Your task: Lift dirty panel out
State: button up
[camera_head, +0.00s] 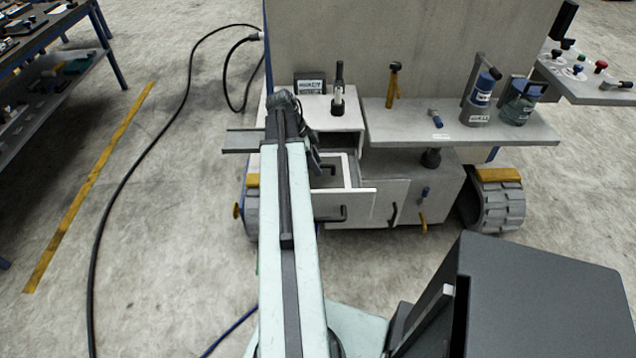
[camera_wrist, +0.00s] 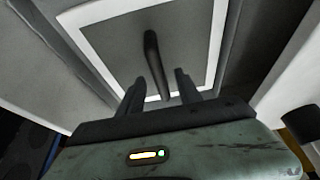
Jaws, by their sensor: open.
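The panel (camera_wrist: 118,50) is grey with a pale border in the wrist view, and a dark bar handle (camera_wrist: 152,60) stands on its face. My gripper (camera_wrist: 159,84) is open, with its two dark fingers pointing at the panel. The near end of the handle shows between the fingers, and I cannot tell whether they touch it. In the head view, a dark handle (camera_head: 328,169) shows inside the pale, open-topped drawer (camera_head: 358,189) just right of my arm's end. My arm hides the drawer's left part, and dirt on the panel is hard to make out.
A black cable (camera_head: 125,180) crosses the floor at left.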

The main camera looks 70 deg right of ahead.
jog(key=shift+b+x, duration=0.35)
jog(key=shift+x, duration=0.7)
jog(key=shift+w+r, duration=0.1)
jog(key=shift+c, duration=0.2)
grip_shut()
